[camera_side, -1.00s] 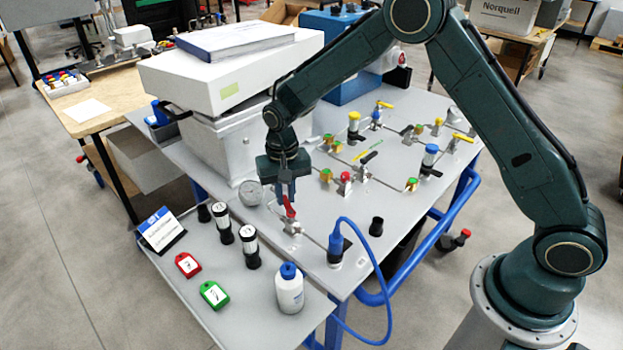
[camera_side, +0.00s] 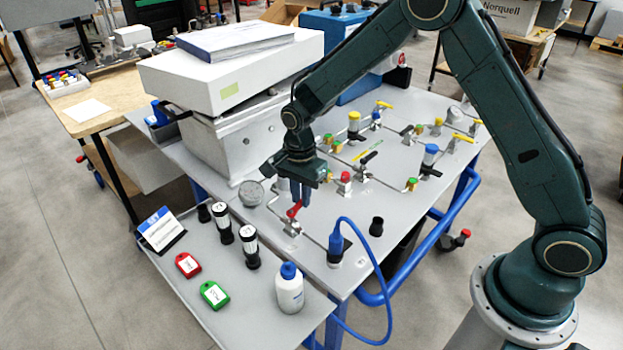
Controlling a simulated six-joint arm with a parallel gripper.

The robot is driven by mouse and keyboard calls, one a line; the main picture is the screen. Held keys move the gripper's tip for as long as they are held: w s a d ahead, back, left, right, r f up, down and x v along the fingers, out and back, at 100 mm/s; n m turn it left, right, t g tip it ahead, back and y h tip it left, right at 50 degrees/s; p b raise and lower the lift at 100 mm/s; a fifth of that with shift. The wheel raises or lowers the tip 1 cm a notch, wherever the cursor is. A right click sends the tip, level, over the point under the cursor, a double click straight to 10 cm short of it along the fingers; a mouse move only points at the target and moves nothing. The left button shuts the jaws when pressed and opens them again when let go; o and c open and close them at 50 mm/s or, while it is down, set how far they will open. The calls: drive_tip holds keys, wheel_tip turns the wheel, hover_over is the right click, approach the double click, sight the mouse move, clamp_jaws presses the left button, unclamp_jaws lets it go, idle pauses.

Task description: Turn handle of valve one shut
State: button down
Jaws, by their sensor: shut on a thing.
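The red valve handle (camera_side: 294,211) sits on a small metal valve (camera_side: 291,228) in the pipe line near the front of the grey panel. The handle leans up and to the right from the valve body. My gripper (camera_side: 298,201) points down from above and is shut on the upper end of the red handle. The fingertips partly hide that end. I cannot read a number on this valve.
A round gauge (camera_side: 251,193) stands left of the valve. A blue connector (camera_side: 336,245) with a blue cable is at the front right. A white box (camera_side: 232,75) rises behind.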

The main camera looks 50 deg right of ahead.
drive_tip(key=shift+s+d+m, duration=0.1)
drive_tip(key=shift+s+m, duration=0.25)
drive_tip(key=shift+m, duration=0.75)
drive_tip(key=c, duration=1.4)
unclamp_jaws()
wheel_tip(320, 180, up, 14)
